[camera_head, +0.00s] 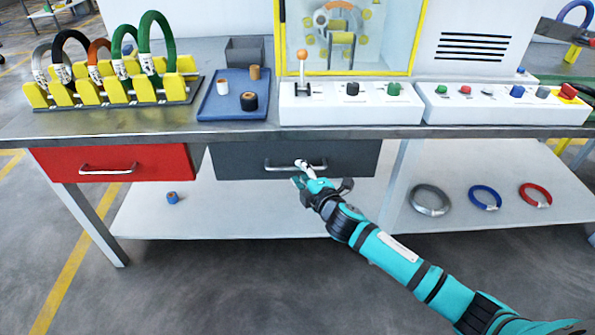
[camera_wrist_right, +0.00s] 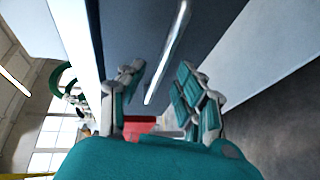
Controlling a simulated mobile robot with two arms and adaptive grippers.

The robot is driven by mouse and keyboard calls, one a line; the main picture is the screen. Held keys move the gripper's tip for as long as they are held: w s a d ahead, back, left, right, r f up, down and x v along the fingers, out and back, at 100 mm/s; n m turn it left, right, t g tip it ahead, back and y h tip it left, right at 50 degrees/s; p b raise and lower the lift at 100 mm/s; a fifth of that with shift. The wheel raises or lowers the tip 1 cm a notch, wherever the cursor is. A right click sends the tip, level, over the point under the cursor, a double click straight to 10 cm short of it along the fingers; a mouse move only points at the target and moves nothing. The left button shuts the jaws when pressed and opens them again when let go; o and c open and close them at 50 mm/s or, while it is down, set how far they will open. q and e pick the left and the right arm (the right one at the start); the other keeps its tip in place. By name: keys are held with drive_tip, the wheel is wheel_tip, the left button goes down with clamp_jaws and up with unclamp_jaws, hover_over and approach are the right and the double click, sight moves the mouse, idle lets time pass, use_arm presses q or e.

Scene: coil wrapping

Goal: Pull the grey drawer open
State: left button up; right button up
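The grey drawer (camera_head: 235,160) sits under the table top, its front about level with the red drawer, and looks shut. Its metal handle (camera_head: 275,165) runs across the middle of the front. My right gripper (camera_head: 303,173) is at the right part of this handle. In the right wrist view, the fingers of my right gripper (camera_wrist_right: 163,84) are spread, with the handle (camera_wrist_right: 166,55) in the gap between them and the grey drawer front (camera_wrist_right: 215,30) beyond. I cannot tell whether a finger touches the handle. My left gripper is not in view.
The red drawer (camera_head: 150,158) is to the left. On the table (camera_head: 235,130) stand a yellow coil rack (camera_head: 110,90), a blue tray (camera_head: 215,112) and white control boxes (camera_head: 340,112). The lower shelf (camera_head: 250,222) holds several rings at right. The floor in front is clear.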

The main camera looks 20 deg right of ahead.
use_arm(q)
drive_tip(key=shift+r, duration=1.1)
use_arm(e)
drive_tip(key=shift+x, duration=1.45)
drive_tip(key=shift+c, duration=0.2)
clamp_jaws()
